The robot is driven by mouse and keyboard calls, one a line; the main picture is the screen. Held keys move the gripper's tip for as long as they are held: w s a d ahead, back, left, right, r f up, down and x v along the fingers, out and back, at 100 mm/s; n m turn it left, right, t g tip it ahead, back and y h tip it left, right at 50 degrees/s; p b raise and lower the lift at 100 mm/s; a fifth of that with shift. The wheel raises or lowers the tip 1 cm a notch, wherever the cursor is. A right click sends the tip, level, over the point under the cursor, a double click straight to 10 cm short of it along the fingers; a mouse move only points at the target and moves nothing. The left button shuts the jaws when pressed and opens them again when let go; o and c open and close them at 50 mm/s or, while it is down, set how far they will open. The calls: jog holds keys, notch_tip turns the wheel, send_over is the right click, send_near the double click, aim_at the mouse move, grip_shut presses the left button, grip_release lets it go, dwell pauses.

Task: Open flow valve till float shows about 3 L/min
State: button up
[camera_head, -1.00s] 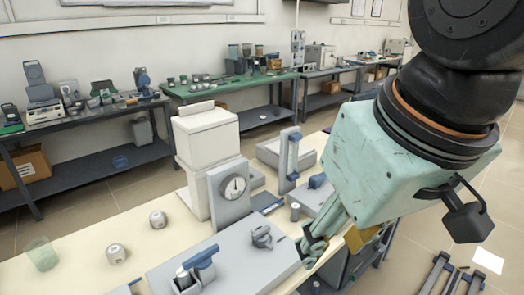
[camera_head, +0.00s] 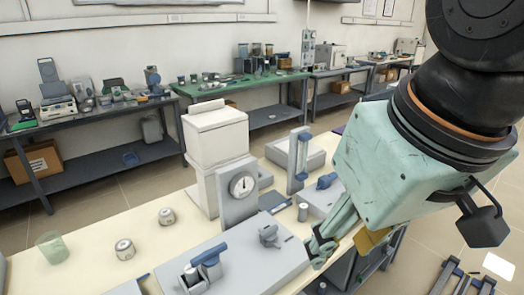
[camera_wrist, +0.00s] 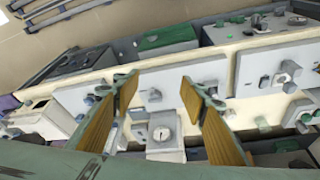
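The upright flow meter (camera_head: 299,160) with a blue-tinted tube stands on the cream bench in the head view; its float is too small to read. A blue handle (camera_head: 327,180) sits on a grey base beside it. A grey knob (camera_head: 269,235) and a blue lever (camera_head: 209,254) are on the large grey plate (camera_head: 245,270) in front. I cannot tell which of these is the flow valve. My gripper (camera_head: 322,243) is at that plate's right edge, right of the grey knob. In the wrist view its two padded fingers (camera_wrist: 158,92) are apart with nothing between them.
A dial gauge (camera_head: 242,186) stands behind the plate, also seen in the wrist view (camera_wrist: 162,132), beside a white tower (camera_head: 216,140). Small metal pots (camera_head: 124,249) and a greenish glass beaker (camera_head: 52,248) stand at left. Bare bench top lies between them and the plate.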

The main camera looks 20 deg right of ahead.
dwell(0.4)
jog(key=w+d+r+m+g+p, duration=0.1)
jog(key=w+d+r+m+p, duration=0.15)
jog(key=w+d+p, duration=0.7)
jog(key=w+d+r+m+g+p, duration=0.1)
jog(key=w+d+m+p, duration=0.15)
jog(key=w, duration=1.45)
jog(key=w+d+f+m+p, duration=0.2)
jog(key=w+d+f+p, duration=0.1)
jog(key=d+f, duration=0.3)
jog(key=w+d+f+m+g+p, duration=0.1)
jog(key=w+d+f+m+p, duration=0.1)
jog(key=w+d+f, duration=0.3)
jog(key=w+d+f+m+g+p, duration=0.1)
jog(key=w+d+f+m+p, duration=0.1)
jog(key=w+d+f+p, duration=0.3)
jog(key=shift+w+d+f, duration=0.15)
jog(key=shift+d+f, duration=0.15)
jog(key=shift+d, duration=0.45)
jog(key=shift+w+d+f, duration=0.15)
jog(key=shift+d+f, duration=0.1)
jog(key=shift+d, duration=0.5)
jog(key=shift+w+d+f, duration=0.15)
jog(key=shift+d+f, duration=0.15)
jog(key=shift+d, duration=0.45)
jog(key=shift+f, duration=0.15)
jog(key=shift+f, duration=6.7)
